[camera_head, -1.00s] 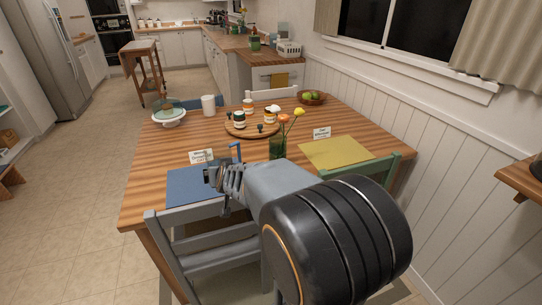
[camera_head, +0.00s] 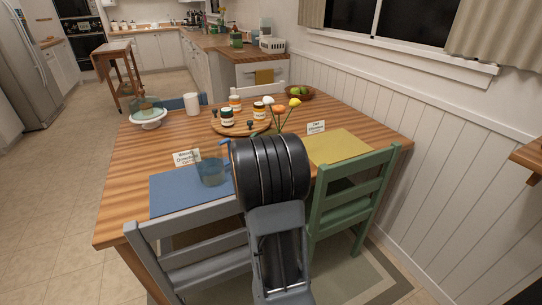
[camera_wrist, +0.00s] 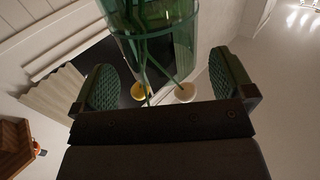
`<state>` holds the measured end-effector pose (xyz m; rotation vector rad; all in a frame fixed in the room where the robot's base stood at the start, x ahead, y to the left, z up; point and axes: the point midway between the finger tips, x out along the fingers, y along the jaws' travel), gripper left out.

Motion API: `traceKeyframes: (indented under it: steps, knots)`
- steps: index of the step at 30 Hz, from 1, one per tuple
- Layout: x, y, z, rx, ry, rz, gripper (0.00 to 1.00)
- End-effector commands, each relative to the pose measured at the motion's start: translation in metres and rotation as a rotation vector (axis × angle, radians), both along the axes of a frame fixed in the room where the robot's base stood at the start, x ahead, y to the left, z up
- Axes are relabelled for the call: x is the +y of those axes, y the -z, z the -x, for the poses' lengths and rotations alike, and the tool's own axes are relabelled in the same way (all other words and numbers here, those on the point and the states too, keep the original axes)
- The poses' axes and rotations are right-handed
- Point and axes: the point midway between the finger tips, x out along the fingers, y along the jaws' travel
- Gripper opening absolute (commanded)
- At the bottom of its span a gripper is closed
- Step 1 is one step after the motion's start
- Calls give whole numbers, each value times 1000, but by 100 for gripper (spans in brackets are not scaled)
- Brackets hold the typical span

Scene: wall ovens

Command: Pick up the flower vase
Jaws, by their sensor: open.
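The flower vase is green glass, seen at the top middle of the wrist view (camera_wrist: 152,22). Its flowers, yellow (camera_wrist: 140,91) and white (camera_wrist: 185,92), show below it there. In the head view, orange (camera_head: 279,109), yellow and white blooms rise behind my dark arm joint, which hides most or all of the vase body. My gripper (camera_wrist: 165,80) is open, with one green padded finger at each side of the wrist view. The vase appears between the finger lines, toward the far side, with visible gaps on both sides. Nothing is held.
A grey chair (camera_head: 200,250) and green chair (camera_head: 350,195) stand at the near side.

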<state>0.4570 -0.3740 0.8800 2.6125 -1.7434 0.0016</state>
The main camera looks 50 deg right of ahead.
Motion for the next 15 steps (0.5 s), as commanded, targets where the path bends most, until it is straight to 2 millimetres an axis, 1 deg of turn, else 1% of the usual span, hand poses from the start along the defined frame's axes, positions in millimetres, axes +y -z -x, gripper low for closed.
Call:
traceKeyframes:
  steps: [1,6,10,15]
  knots:
    - [-8,0,-3,-1,2,0,100]
    - [-26,0,-12,1,-1,-2,100]
    - [-32,-1,-16,1,-3,0,100]
    - [-33,-1,-17,0,-5,-1,100]
